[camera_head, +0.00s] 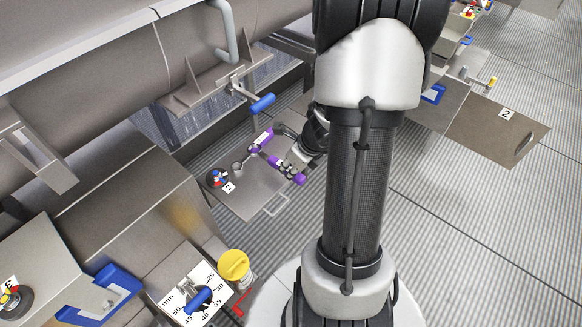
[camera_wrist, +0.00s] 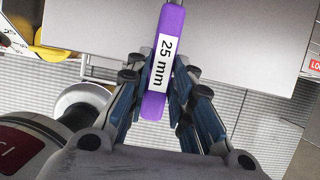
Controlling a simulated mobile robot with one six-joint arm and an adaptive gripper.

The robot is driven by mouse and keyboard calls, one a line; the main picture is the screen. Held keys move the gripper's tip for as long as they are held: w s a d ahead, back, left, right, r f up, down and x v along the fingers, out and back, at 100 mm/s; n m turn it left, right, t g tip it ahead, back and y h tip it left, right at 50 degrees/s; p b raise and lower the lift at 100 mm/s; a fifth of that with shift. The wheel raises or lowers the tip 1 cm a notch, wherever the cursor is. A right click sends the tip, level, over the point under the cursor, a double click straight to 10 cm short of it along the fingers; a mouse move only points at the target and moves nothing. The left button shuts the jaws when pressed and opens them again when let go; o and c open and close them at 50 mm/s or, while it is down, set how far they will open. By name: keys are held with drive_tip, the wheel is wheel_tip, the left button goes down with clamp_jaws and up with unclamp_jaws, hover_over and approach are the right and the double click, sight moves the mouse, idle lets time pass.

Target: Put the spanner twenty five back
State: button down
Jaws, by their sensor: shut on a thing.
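The spanner (camera_wrist: 172,25) is purple with a white "25 mm" label, in the middle of the wrist view. My gripper (camera_wrist: 158,80) is shut on its handle, one finger on each side, and the far end runs out of the top of the picture. In the head view a purple piece (camera_head: 263,137) and a second purple and grey piece (camera_head: 288,170) show by my lower arm, above the grey lid numbered 2 (camera_head: 247,203).
A blue-handled valve (camera_head: 262,104) hangs just above the lid. A post (camera_head: 238,168) and a round red and blue fitting (camera_head: 217,178) stand on the lid. A yellow knob (camera_head: 233,264) and a millimetre scale plate (camera_head: 209,279) are in front.

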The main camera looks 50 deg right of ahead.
drive_tip(key=shift+f+b, duration=0.4)
drive_tip(key=shift+f, duration=0.1)
drive_tip(key=c, duration=1.4)
unclamp_jaws()
drive_tip(key=shift+r+p, duration=0.6)
drive_tip(key=p+v, duration=0.7)
drive_tip(key=v, duration=0.5)
drive_tip(key=shift+p, duration=0.3)
